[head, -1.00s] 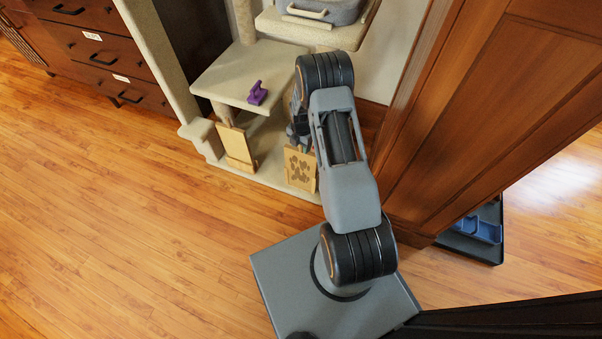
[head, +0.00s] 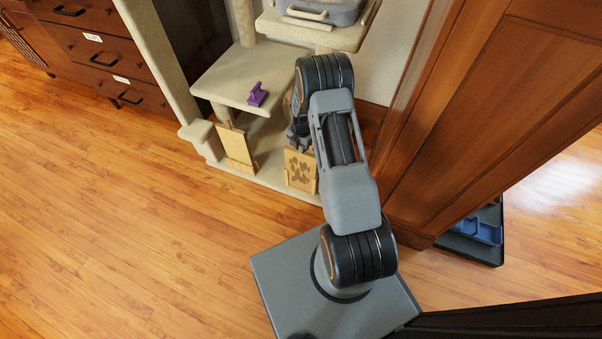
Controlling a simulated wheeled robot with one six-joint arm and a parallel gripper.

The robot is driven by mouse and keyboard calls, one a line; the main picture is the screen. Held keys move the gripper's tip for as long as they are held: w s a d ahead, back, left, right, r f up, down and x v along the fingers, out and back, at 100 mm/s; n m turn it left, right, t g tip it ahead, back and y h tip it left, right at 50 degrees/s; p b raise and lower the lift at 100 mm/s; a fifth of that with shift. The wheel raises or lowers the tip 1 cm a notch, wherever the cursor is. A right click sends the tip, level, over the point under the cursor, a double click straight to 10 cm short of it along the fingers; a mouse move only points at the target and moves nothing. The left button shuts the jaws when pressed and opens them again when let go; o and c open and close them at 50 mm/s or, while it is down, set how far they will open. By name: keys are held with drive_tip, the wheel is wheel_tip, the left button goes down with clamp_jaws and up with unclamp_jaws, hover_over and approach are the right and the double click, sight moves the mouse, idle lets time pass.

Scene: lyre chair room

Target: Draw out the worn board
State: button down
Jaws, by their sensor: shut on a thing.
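A tan board with a dark paw-shaped mark (head: 300,171) stands upright at the front of the beige cat tree's low base. I cannot tell for sure which one is the worn board. My gripper (head: 301,146) is at the top edge of the paw-marked board and is shut on it. Its fingertips are small and partly hidden by my own arm.
The cat tree's shelf (head: 225,83) holds a purple object (head: 258,94) above the boards. A wooden cabinet (head: 480,110) stands close on the right, with a dark tray of blue parts (head: 480,232) beyond it. The floor (head: 130,240) at left is clear.

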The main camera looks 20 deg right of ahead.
drive_tip(key=shift+r+p, duration=0.5)
drive_tip(key=shift+r, duration=0.25)
idle(0.7)
wheel_tip(320, 180, up, 16)
drive_tip(key=p, duration=1)
drive_tip(key=shift+f, duration=0.2)
idle(1.8)
drive_tip(key=shift+r+p, duration=0.2)
drive_tip(key=shift+p, duration=0.15)
drive_tip(key=shift+r+p, duration=0.85)
drive_tip(key=shift+r, duration=0.5)
